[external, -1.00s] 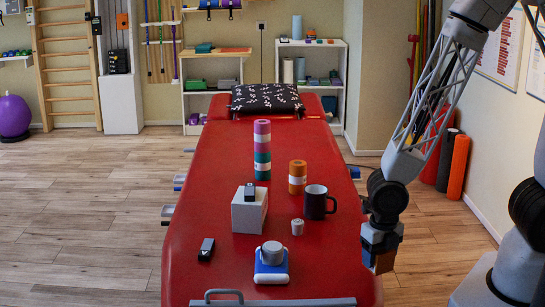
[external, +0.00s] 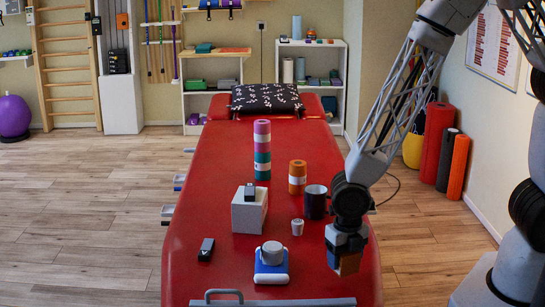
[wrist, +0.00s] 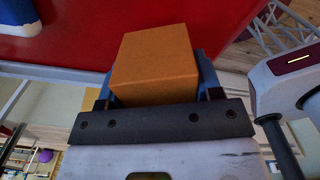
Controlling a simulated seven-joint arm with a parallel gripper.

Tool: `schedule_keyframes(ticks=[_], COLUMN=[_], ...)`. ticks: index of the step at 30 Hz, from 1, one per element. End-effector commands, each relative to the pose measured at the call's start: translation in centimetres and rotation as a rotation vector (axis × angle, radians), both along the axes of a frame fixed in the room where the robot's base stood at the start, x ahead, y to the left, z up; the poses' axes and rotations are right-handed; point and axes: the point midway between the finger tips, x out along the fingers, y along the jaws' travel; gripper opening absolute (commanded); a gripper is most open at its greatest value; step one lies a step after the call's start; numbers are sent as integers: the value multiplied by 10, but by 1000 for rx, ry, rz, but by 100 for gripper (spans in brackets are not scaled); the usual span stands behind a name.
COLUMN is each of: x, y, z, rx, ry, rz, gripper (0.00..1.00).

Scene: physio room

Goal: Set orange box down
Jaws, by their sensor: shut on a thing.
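The orange box (wrist: 157,62) is held between the fingers of my gripper (wrist: 160,95) in the wrist view. In the external view the box (external: 346,263) shows below my gripper (external: 345,250), over the right front part of the red treatment table (external: 215,265). The gripper is shut on the box. I cannot tell for certain whether the underside of the box is clear of the table.
A blue and white item with a grey round top (external: 271,262) lies left of the box. A dark mug (external: 315,201), a small grey cup (external: 297,227), an orange-banded roll (external: 297,177) and a white block (external: 249,212) stand farther back. Bare red surface lies around the box.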

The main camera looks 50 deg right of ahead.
Motion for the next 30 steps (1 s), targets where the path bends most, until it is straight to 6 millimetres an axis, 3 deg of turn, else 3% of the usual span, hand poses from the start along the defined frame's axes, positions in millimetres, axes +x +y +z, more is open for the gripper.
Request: schedule_keyframes(ticks=[5, 18, 30], x=[0, 0, 0], y=[0, 0, 0], z=[-3, -34, -36], rx=[-1, -1, 0], ry=[0, 1, 0], rz=[0, 0, 0], gripper=[34, 34, 34])
